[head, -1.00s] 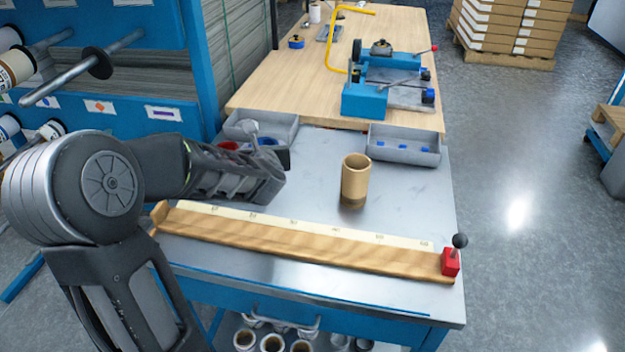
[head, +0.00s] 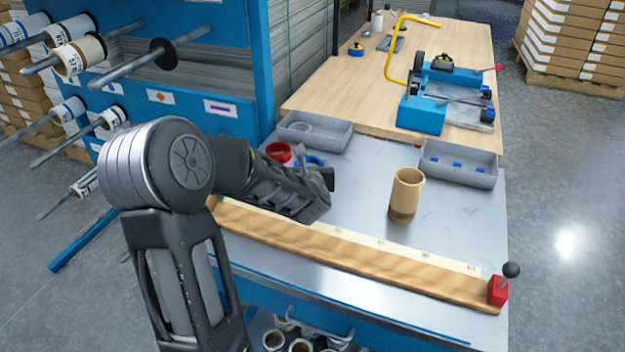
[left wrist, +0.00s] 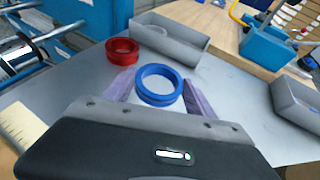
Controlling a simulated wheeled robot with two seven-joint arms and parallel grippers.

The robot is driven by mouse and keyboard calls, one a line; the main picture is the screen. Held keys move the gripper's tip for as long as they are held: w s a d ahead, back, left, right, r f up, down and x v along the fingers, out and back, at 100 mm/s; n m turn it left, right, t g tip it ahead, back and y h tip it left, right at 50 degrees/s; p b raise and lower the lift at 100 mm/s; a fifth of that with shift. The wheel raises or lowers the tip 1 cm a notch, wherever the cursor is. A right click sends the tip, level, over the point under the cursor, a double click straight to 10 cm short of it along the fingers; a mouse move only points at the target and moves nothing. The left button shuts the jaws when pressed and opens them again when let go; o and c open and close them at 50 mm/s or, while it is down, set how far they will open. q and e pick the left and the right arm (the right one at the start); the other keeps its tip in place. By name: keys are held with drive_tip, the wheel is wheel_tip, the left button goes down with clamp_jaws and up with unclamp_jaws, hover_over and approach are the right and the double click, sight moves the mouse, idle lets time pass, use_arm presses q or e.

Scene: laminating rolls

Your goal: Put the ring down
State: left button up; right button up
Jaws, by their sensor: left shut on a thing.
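My left gripper (left wrist: 158,92) is shut on a blue ring (left wrist: 159,85), which sits between its two fingers in the left wrist view. In the head view the blue ring (head: 315,160) shows only partly behind the dark gripper (head: 322,178), over the metal bench top at the left. I cannot tell whether the ring touches the bench. A red ring (left wrist: 122,51) stands on the bench just beyond and to the left of it; it also shows in the head view (head: 279,152). My right gripper is not in view.
A grey tray (head: 343,141) holding a pale ring lies behind the rings. Another grey tray (head: 458,178) holds small blue pieces. A cardboard tube (head: 406,195) stands on the bench. A wooden ruler strip (head: 350,258) runs along the front. Bare metal lies between gripper and tube.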

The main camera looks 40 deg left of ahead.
use_arm(q)
drive_tip(key=shift+f, duration=1.85)
drive_tip(key=shift+f, duration=0.1)
drive_tip(key=o, duration=1.4)
drive_tip(key=shift+o, duration=0.2)
